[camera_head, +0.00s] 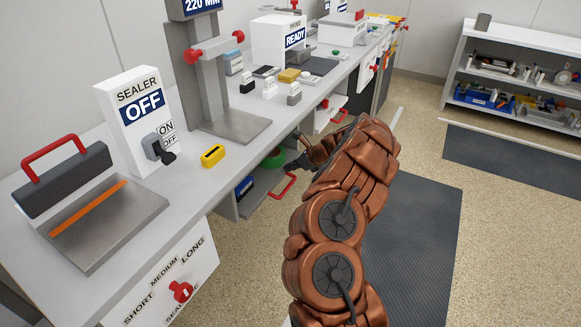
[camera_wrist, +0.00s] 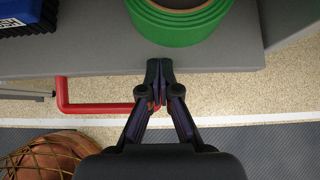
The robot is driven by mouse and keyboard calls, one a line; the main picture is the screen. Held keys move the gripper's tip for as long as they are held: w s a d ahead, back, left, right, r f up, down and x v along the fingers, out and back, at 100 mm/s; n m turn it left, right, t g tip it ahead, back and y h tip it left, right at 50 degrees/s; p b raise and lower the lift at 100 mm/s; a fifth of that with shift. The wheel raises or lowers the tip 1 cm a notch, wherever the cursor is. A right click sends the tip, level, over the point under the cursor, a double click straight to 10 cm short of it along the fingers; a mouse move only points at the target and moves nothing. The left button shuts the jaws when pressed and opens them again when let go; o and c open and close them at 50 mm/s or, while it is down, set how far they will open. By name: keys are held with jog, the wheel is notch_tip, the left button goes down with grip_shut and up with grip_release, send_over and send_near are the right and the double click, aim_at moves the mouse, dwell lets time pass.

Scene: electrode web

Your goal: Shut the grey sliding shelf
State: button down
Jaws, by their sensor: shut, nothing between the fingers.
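The grey sliding shelf (camera_wrist: 100,66) spans the upper part of the wrist view. It also shows in the head view (camera_head: 262,190), standing out from under the white bench. Its red bar handle (camera_wrist: 100,108) juts from its front edge and is partly hidden behind my fingers; it shows in the head view (camera_head: 284,187) too. My gripper (camera_wrist: 160,66) is shut and empty, with its fingertips at the shelf's front edge. I cannot tell whether they touch it. In the head view my arm hides part of the gripper.
Open floor and a dark mat (camera_head: 410,235) lie to the right.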

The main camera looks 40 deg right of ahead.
jog(key=shift+s+d, duration=0.25)
jog(key=shift+s, duration=0.2)
jog(key=s+f+p+v, duration=0.1)
jog(key=v, duration=1.1)
jog(key=shift+d+f, duration=0.2)
jog(key=shift+d, duration=0.1)
